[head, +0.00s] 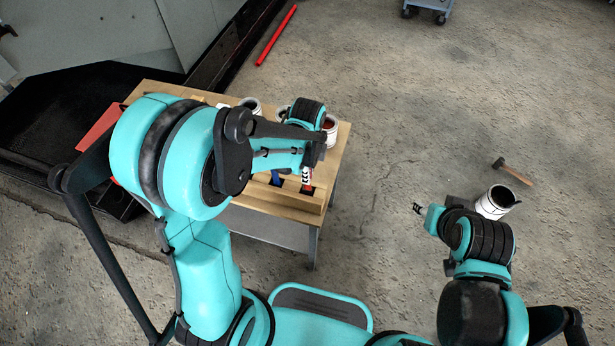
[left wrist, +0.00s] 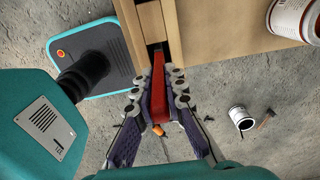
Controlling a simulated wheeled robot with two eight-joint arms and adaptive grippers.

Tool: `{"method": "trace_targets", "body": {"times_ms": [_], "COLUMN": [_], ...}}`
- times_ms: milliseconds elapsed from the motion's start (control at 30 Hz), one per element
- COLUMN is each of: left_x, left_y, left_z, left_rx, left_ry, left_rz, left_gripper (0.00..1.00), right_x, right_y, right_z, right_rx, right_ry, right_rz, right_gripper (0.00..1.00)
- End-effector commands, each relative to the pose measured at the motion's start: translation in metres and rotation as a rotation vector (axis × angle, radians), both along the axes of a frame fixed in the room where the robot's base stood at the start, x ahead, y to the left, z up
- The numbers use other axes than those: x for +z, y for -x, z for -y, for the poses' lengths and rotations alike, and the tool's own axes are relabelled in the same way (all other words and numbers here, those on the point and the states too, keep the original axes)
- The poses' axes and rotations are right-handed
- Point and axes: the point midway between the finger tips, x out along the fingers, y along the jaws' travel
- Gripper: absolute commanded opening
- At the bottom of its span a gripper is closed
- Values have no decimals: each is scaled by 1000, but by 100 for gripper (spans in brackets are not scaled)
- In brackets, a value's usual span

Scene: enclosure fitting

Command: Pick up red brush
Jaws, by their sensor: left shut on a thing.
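The red brush (left wrist: 158,85) is between the two fingers of my left gripper (left wrist: 159,100) in the left wrist view, and the fingers are shut on it. Its far end lies at the slotted wooden edge (left wrist: 137,35) of the table; I cannot tell if it touches there. In the head view my left gripper (head: 307,173) is above the table's right part, with a red piece of the brush (head: 307,189) showing below it. My right gripper (head: 418,209) is small and partly hidden, over the floor at right; its opening is unclear.
The wooden table (head: 325,165) holds a blue item (head: 277,180) and paint cans (head: 331,130) at the back. A white can (head: 494,203) and a hammer (head: 513,171) are on the floor at right. A red bar (head: 277,35) lies behind. Floor right of the table is mostly clear.

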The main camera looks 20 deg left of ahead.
Motion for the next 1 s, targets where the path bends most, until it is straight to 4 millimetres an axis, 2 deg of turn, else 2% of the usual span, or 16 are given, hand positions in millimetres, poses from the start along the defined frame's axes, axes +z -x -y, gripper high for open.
{"method": "trace_targets", "body": {"times_ms": [33, 400, 600, 800, 1000], "left_x": [13, 95, 132, 152, 156], "left_y": [0, 0, 0, 0, 0], "left_z": [0, 0, 0, 0, 0], "left_rx": [0, 0, 0, 0, 0], "left_ry": [0, 0, 0, 0, 0], "left_rz": [0, 0, 0, 0, 0], "left_gripper": [0, 0, 0, 0, 0], "right_x": [6, 34, 45, 50, 50], "right_y": [0, 0, 0, 0, 0], "right_z": [0, 0, 0, 0, 0], "right_rx": [0, 0, 0, 0, 0], "right_ry": [0, 0, 0, 0, 0], "right_rz": [0, 0, 0, 0, 0], "right_gripper": [40, 40, 40, 40, 40]}}
